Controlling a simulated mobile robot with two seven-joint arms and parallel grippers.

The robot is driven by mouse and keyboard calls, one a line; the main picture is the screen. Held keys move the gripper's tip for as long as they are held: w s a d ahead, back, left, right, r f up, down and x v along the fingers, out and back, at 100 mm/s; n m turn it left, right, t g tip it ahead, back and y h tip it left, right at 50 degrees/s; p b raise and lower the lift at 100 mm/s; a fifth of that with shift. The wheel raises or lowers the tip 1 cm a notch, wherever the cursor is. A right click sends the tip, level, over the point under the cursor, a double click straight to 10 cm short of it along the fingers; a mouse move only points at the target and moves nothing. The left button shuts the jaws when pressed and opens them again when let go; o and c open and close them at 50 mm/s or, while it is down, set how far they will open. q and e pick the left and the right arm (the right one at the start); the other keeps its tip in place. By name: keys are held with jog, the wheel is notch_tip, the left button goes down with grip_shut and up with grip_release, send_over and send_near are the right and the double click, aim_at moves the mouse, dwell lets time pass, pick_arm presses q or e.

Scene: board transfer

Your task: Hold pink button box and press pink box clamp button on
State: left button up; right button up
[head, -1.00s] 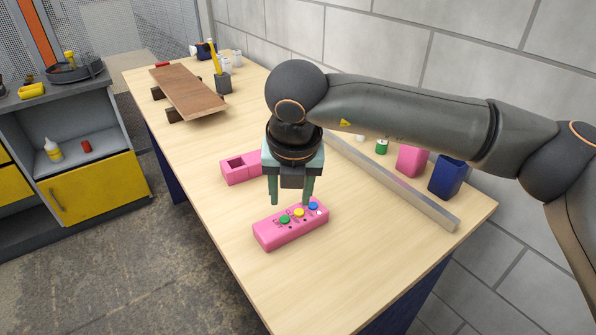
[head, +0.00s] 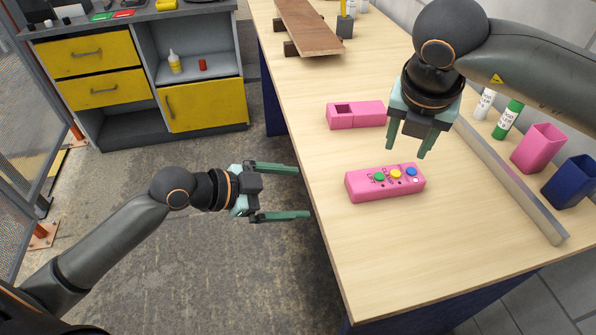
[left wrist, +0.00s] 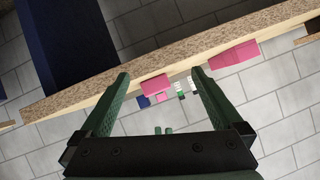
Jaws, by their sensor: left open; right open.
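The pink button box (head: 385,184) lies on the wooden table near its left edge, with green, yellow and blue buttons on top. It also shows in the left wrist view (left wrist: 155,86), between the fingers and beyond them. A second pink box (head: 356,115) with a square opening lies farther back on the table. My left gripper (head: 303,191) is open and empty, left of the table edge and apart from the button box. My right gripper (head: 406,148) is open and empty, pointing down above the table, just behind the button box.
A grey metal bar (head: 510,182) runs along the table's right side. Beyond it stand a pink cup (head: 538,148), a dark blue cup (head: 570,182) and small bottles (head: 507,120). A brown board (head: 308,27) rests on supports at the back. The front of the table is clear.

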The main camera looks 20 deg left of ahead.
pick_arm(q)
jog(key=g+h, duration=0.1)
jog(key=h, duration=0.1)
send_near(352, 182)
jog(key=f, duration=0.1)
jog(key=shift+a+r+n, duration=0.6)
jog(key=shift+r+n, duration=0.1)
jog(key=x, duration=1.2)
jog(key=shift+s+d, duration=0.15)
jog(key=shift+d, duration=0.2)
jog(key=shift+c, duration=0.2)
jog(key=c, duration=1.5)
pick_arm(e)
jog(key=shift+c, duration=0.2)
grip_shut()
pick_arm(q)
jog(key=shift+h, duration=0.3)
